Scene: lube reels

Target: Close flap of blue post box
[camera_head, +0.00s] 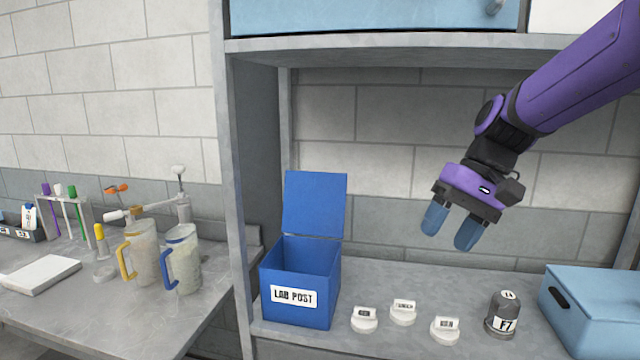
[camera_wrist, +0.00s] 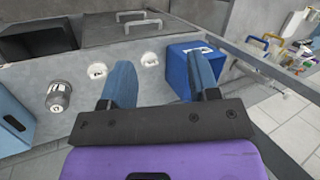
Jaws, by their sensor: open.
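The blue post box (camera_head: 297,309), labelled LAB POST, stands at the left end of the shelf in the head view. Its flap (camera_head: 314,205) is raised upright at the back, and the box top is open. My gripper (camera_head: 452,232) is open and empty, above the shelf and to the right of the box, with its blue fingers pointing down. In the wrist view the box (camera_wrist: 190,68) shows beyond the fingers of my gripper (camera_wrist: 165,88), partly hidden by the right finger. My gripper is apart from the box and flap.
Three white labelled knobs (camera_head: 403,313) and a dark grey weight (camera_head: 502,316) sit right of the box. A light blue case (camera_head: 592,310) stands at far right. A grey shelf post (camera_head: 238,200) rises left of the box. A cabinet (camera_head: 370,18) overhangs the shelf.

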